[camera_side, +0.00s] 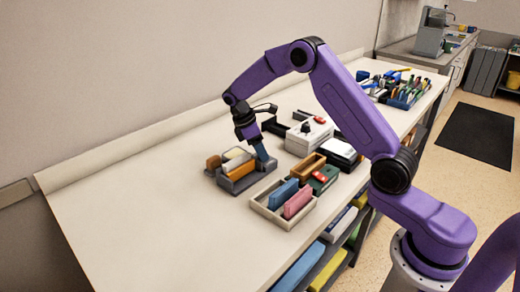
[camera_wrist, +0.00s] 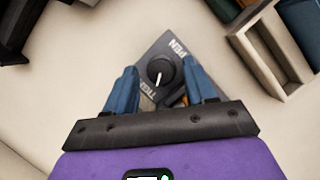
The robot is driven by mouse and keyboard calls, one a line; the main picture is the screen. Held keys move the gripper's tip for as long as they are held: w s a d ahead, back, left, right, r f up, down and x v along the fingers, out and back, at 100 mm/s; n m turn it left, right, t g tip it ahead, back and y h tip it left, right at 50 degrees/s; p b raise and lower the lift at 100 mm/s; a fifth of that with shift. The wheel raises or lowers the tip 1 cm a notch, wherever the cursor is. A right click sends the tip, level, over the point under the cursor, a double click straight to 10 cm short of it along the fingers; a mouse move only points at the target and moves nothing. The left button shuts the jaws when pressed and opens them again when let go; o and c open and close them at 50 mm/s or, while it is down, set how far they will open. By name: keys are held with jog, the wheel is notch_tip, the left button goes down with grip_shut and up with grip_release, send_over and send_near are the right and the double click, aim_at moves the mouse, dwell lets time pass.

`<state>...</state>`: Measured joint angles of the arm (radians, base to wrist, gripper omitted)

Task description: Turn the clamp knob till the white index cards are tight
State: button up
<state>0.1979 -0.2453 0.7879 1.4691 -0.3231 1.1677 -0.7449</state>
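The clamp knob (camera_wrist: 163,73) is round and black, with a white pointer line. It sits on a dark grey plate (camera_wrist: 153,51) lettered "PEN" at one end and "TIGHT" at the other, part of each word possibly covered. My gripper (camera_wrist: 161,69) is open, its two blue fingers on either side of the knob; I cannot tell whether they touch it. In the side view my gripper (camera_side: 263,158) points down at the right end of a grey holder (camera_side: 239,186). A pale block (camera_side: 236,155), perhaps the white index cards, shows in the holder; its tightness cannot be told.
An open cream tray (camera_side: 270,214) with blue and pink blocks stands close in front of the holder. A pale box with a red part (camera_side: 308,137) and a wooden tray (camera_side: 307,167) stand to the right. The left part of the table (camera_side: 130,210) is clear.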

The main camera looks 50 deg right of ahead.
jog(key=v, duration=0.8)
dwell(0.5)
jog(key=s+a+r+n+t+y, duration=0.1)
jog(key=s+a+r, duration=0.1)
jog(key=s+a, duration=0.55)
jog(key=s+a+r+t+y, duration=0.1)
jog(key=s+a+r+t, duration=0.3)
jog(key=s, duration=0.6)
jog(key=s+d+f+g+y, duration=0.1)
jog(key=s, duration=0.9)
jog(key=s+d+f+g+y, duration=0.1)
jog(key=s+f, duration=0.1)
jog(key=s, duration=0.9)
jog(key=shift+s+f+n, duration=0.25)
jog(key=shift+f+n, duration=0.05)
jog(key=shift+f, duration=0.05)
